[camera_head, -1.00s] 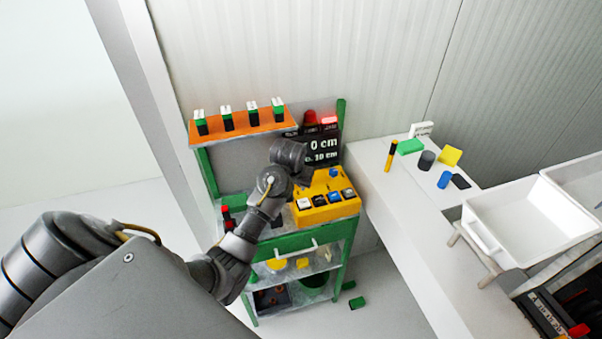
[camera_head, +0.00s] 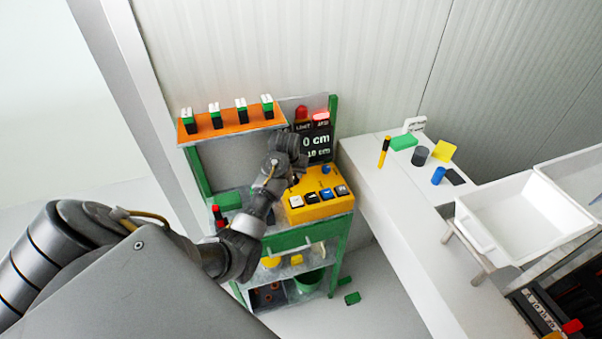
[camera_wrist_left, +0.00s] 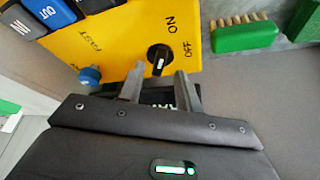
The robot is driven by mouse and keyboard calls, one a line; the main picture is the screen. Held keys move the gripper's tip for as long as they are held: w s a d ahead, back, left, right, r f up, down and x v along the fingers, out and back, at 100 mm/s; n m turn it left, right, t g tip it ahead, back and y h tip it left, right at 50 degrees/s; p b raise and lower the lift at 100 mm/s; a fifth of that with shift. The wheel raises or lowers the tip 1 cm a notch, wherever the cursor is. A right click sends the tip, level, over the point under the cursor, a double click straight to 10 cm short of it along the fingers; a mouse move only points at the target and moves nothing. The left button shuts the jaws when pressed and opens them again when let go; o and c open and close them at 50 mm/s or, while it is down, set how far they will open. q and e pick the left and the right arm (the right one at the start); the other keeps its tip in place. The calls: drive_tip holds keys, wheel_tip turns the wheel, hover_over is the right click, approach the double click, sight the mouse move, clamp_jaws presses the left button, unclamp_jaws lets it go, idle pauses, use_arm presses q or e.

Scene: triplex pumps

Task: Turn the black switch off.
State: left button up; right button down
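The black switch (camera_wrist_left: 160,57) is a rotary knob on the yellow control box (camera_wrist_left: 120,35), which also shows in the head view (camera_head: 322,209). The labels ON and OFF are printed beside it. A white mark on the knob points down the picture, toward my fingers. My left gripper (camera_wrist_left: 160,78) is open and empty, its two fingers apart just short of the knob, with the knob roughly between them in the picture. I cannot tell whether they touch it. In the head view my left gripper (camera_head: 291,168) is over the box's back left part and hides the knob. My right gripper is not in view.
A blue button (camera_wrist_left: 90,75) and several push buttons are on the same box. A green brush (camera_wrist_left: 245,36) lies beside it. Behind stand a display (camera_head: 316,142) and an orange shelf (camera_head: 232,122). A white counter (camera_head: 385,185) is on the right.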

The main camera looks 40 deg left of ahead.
use_arm(q)
drive_tip(key=shift+x, duration=0.85)
drive_tip(key=shift+d, duration=0.1)
clamp_jaws()
drive_tip(key=shift+m, duration=0.3)
drive_tip(key=m+h, duration=0.1)
drive_tip(key=m, duration=0.1)
drive_tip(key=m+h, duration=0.1)
drive_tip(key=m, duration=0.2)
drive_tip(key=shift+t, duration=0.3)
drive_tip(key=shift+a+m+h, duration=0.15)
drive_tip(key=shift+m+h, duration=0.3)
drive_tip(key=shift+m, duration=0.75)
drive_tip(key=shift+a+m+h, duration=0.1)
drive_tip(key=shift+m+h, duration=0.35)
drive_tip(key=shift+m, duration=0.75)
drive_tip(key=shift+g, duration=0.4)
